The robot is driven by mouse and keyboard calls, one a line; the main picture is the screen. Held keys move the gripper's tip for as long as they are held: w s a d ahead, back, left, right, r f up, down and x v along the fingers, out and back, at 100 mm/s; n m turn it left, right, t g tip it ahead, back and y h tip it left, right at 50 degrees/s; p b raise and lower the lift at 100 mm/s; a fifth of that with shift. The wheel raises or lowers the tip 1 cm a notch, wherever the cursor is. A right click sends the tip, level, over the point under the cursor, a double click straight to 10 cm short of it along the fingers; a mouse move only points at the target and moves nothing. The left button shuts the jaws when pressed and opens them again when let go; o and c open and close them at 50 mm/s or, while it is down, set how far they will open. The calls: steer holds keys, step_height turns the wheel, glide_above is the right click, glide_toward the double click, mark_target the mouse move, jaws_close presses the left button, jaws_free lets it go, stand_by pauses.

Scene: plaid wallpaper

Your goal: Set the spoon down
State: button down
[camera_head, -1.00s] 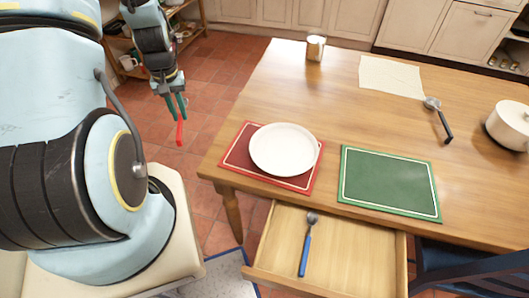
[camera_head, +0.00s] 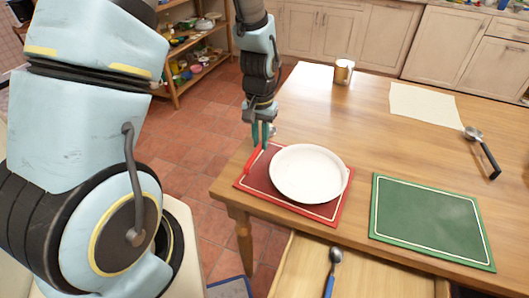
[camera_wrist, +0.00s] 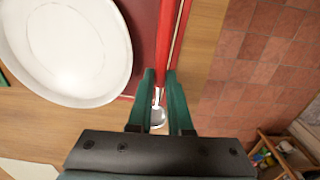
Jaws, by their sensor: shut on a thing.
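My gripper (camera_head: 262,134) is shut on a red-handled spoon (camera_head: 254,158), at the left edge of the red placemat (camera_head: 325,211). In the wrist view my gripper (camera_wrist: 162,100) pinches the spoon between green fingers. The spoon's red handle (camera_wrist: 166,40) points up the picture along the mat's edge, and its metal bowl (camera_wrist: 157,117) shows between the fingers. The white plate (camera_head: 308,173) lies on the mat, to the right of the spoon. I cannot tell whether the spoon touches the mat.
A green placemat (camera_head: 430,219) lies to the right. An open drawer (camera_head: 375,275) below the table holds a blue-handled spoon (camera_head: 332,270). A metal can (camera_head: 343,71), a cloth (camera_head: 425,106) and a black-handled ladle (camera_head: 483,153) are farther back on the table (camera_head: 390,150).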

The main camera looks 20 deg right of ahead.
mark_target(261, 161)
steer(key=shift+f+p, duration=0.4)
steer(key=shift+f, duration=1.8)
steer(key=shift+f, duration=0.15)
steer(key=c, duration=0.8)
jaws_free()
steer(key=shift+c, duration=0.2)
step_height(261, 161, up, 12)
steer(key=shift+r+b, duration=0.2)
steer(key=shift+b, duration=1)
steer(key=a+r+n, duration=0.2)
steer(key=a+n, duration=0.1)
steer(key=a, duration=0.9)
steer(key=s+a+r+n+t, duration=0.1)
steer(key=a+r+n, duration=0.2)
steer(key=a, duration=0.8)
steer(key=shift+s+a+r+n+t, duration=0.25)
steer(key=shift+a+r+n+t, duration=0.05)
steer(key=shift+a+n, duration=0.1)
